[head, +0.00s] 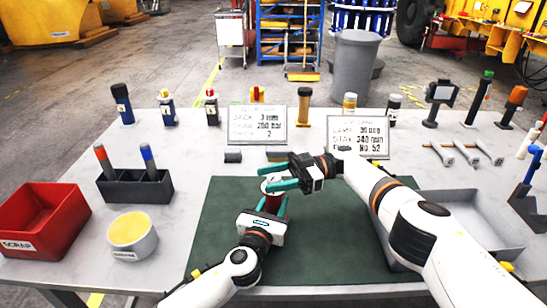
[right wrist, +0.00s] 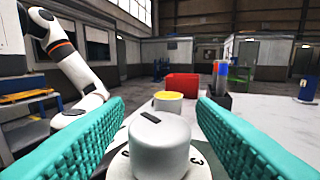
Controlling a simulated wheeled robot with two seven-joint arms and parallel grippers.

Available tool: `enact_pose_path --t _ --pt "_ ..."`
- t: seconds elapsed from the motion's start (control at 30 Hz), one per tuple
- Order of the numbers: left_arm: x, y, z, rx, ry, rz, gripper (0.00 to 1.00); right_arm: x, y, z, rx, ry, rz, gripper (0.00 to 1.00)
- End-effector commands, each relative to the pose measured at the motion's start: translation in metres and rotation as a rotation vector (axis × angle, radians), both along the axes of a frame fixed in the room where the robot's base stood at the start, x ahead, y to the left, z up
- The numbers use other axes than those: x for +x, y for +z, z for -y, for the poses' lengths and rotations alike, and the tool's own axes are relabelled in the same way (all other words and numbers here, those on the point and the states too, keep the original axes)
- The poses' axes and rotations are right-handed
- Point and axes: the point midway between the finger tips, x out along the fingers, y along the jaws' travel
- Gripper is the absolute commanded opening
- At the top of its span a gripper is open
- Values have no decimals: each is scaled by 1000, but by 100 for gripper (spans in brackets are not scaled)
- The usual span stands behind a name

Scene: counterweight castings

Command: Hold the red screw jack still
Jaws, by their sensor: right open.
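The red screw jack (head: 271,203) stands upright on the dark green mat (head: 330,235). Its pale round top also shows in the right wrist view (right wrist: 162,140), above a white dial with dark figures. My left gripper (head: 272,202) has its teal fingers on both sides of the red body and appears shut on it. The fingers hide part of the jack. My right gripper (head: 266,179) is at the top of the jack, coming in from the right. Its teal fingers are open, one on each side of the pale top, with gaps visible in the right wrist view.
A red scrap bin (head: 42,222), a yellow-topped tin (head: 132,236) and a dark holder (head: 135,187) stand at left. Two signs (head: 257,125) (head: 358,137) stand behind the mat. A grey tray (head: 465,215) lies at right. The mat's left part is bare.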

Motion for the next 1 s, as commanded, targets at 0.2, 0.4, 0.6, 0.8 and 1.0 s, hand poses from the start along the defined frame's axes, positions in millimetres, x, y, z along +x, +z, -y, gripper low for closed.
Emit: enact_pose_path --t 0.2,0.4,0.6,0.8,1.0 --pt "-1 -4 1 0 -2 -9 0 0 27 1 2 0 6 51" --pt "-1 -4 0 0 -2 -9 0 0 66 1 -1 -1 4 51" --pt "-1 -4 0 1 -1 -8 0 0 87 0 -2 -3 1 51" --pt "-1 -4 0 1 -1 -8 0 0 91 0 -2 -2 1 51" --pt "-1 -4 0 1 0 -8 0 0 90 -1 0 -3 1 51"
